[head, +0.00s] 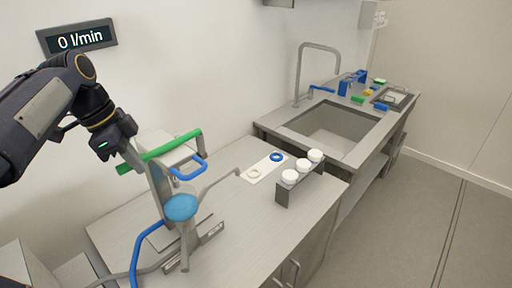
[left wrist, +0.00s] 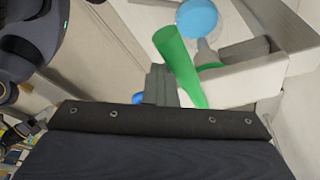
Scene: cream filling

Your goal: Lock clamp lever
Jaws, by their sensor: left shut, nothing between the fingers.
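The filling machine (head: 157,190) stands on the left of the bench, with a light blue round part (head: 181,207) at its front. A long green lever bar (head: 172,149) crosses its top, and a blue loop handle (head: 190,168) sticks out to the right below it. Which of these is the clamp lever I cannot tell. My left gripper (head: 136,162) is shut and empty beside the left part of the green bar; contact is unclear. The left wrist view shows the closed fingers (left wrist: 160,84) close to the green bar (left wrist: 178,62).
A white plate with rings (head: 264,166) and a rack with white-capped jars (head: 290,186) stand right of the machine. A blue hose (head: 136,250) hangs at its front left. The sink (head: 330,125) lies at the right. A display (head: 78,38) on the wall reads 0 l/min.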

